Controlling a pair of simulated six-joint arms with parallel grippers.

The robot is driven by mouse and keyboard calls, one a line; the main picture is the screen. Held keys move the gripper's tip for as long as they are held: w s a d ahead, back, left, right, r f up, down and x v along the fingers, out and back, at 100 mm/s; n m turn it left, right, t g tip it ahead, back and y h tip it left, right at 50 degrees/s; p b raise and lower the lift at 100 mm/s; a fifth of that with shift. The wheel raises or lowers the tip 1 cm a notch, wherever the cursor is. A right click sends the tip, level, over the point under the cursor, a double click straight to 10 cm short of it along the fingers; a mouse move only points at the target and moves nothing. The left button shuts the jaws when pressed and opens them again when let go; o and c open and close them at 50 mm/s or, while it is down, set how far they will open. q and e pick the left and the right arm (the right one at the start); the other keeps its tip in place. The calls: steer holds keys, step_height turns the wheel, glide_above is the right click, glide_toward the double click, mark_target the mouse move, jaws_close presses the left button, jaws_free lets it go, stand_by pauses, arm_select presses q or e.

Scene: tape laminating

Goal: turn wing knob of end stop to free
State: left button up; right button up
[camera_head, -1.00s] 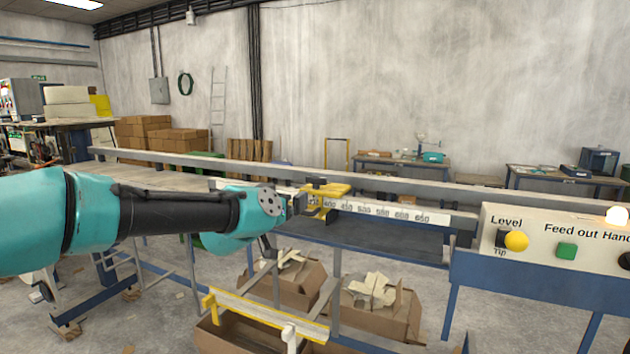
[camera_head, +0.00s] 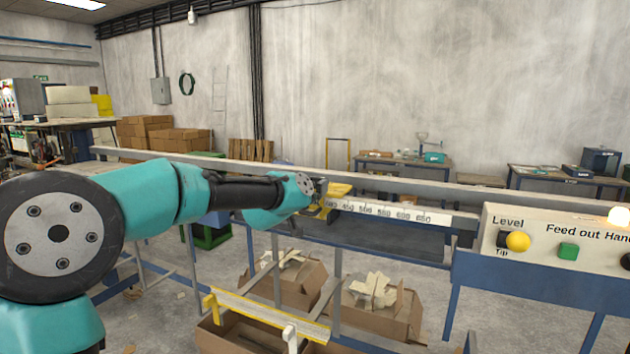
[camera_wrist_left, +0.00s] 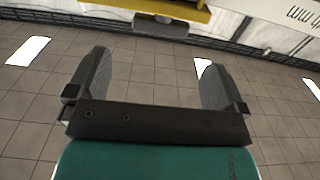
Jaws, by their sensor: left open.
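The yellow end stop (camera_head: 337,193) sits on the rail with the number scale (camera_head: 400,212), at the scale's low end. My left gripper (camera_head: 319,193) is at the end stop's left side, and my wrist covers part of it. In the left wrist view the end stop (camera_wrist_left: 185,10) crosses the top edge, with a small grey and brown part (camera_wrist_left: 160,24) below it. I cannot tell if that part is the wing knob. The left gripper's two fingers (camera_wrist_left: 152,80) are wide apart with nothing between them, short of the end stop. My right gripper is not in view.
A long grey rail (camera_head: 280,170) runs behind the scale. A control panel (camera_head: 550,235) with yellow and green buttons stands at right. Below are open cardboard boxes (camera_head: 385,315) with scraps and a yellow-edged bar (camera_head: 268,318).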

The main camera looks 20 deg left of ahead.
mark_target(316, 178)
arm_select(q)
steer(key=shift+w+d, duration=0.15)
steer(key=shift+w, duration=1.45)
steer(key=shift+w+d, duration=0.1)
steer(key=shift+w, duration=1.45)
steer(key=c, duration=0.9)
